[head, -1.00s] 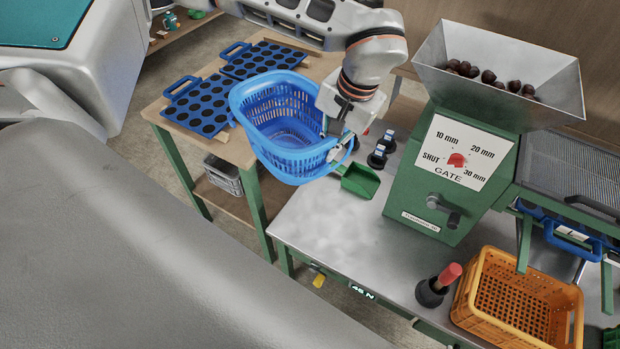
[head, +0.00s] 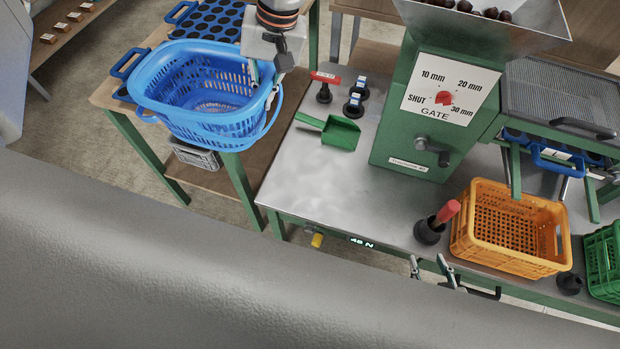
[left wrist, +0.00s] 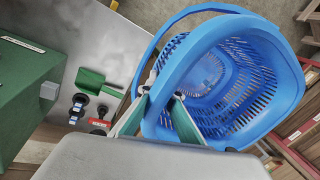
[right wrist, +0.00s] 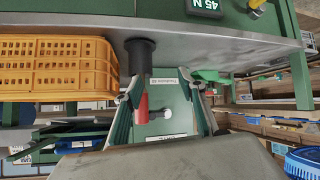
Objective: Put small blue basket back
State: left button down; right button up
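The small blue basket (head: 155,115) hangs at the near end of the wooden bench at the left in the head view. Its open top faces up, and its handle is folded down on the right side. My left gripper (head: 268,82) is shut on its right rim. In the left wrist view the fingers (left wrist: 162,97) pinch the rim of the basket (left wrist: 285,90). Whether the basket touches the bench is hidden. My right gripper (head: 428,266) is open and empty at the metal table's front edge; its spread fingers (right wrist: 163,97) show in the right wrist view.
Blue trays with round dark holes (head: 126,68) lie on the wooden bench behind the basket. A grey crate (head: 195,156) sits on its lower shelf. The metal table holds a green scoop (head: 341,133), a green hopper machine (head: 400,140) and an orange crate (head: 480,255).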

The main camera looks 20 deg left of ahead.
pick_arm(q)
jog(key=w+a+f+n+h+b, duration=0.1)
jog(key=w+f+n+h+b, duration=0.3)
jog(key=n, duration=0.8)
jog(key=w+a+f+n+t+b, duration=0.1)
jog(key=w+f+n+b, duration=0.1)
jog(key=f+n+b, duration=0.75)
jog(key=w+a+f+n+h+b, duration=0.1)
jog(key=w+f+n+b, duration=0.15)
jog(key=n, duration=1.15)
jog(key=a+b+x, duration=0.1)
jog(key=x, duration=0.5)
jog(key=a+b+x, duration=0.1)
jog(key=a+x, duration=0.1)
jog(key=x, duration=0.5)
jog(key=a+f+b+x, duration=0.1)
jog(key=x, duration=0.5)
jog(key=shift+s+a+f+b, duration=0.1)
jog(key=shift+a+b, duration=0.1)
jog(key=shift+b, duration=0.2)
jog(key=shift+t, duration=0.3)
pick_arm(e)
notch_tip(320, 180, down, 12)
jog(key=w+a+n, duration=0.1)
jog(key=shift+w+a+r+y, duration=0.15)
jog(key=shift+a+r+y, duration=0.1)
jog(key=shift+a+y, duration=0.15)
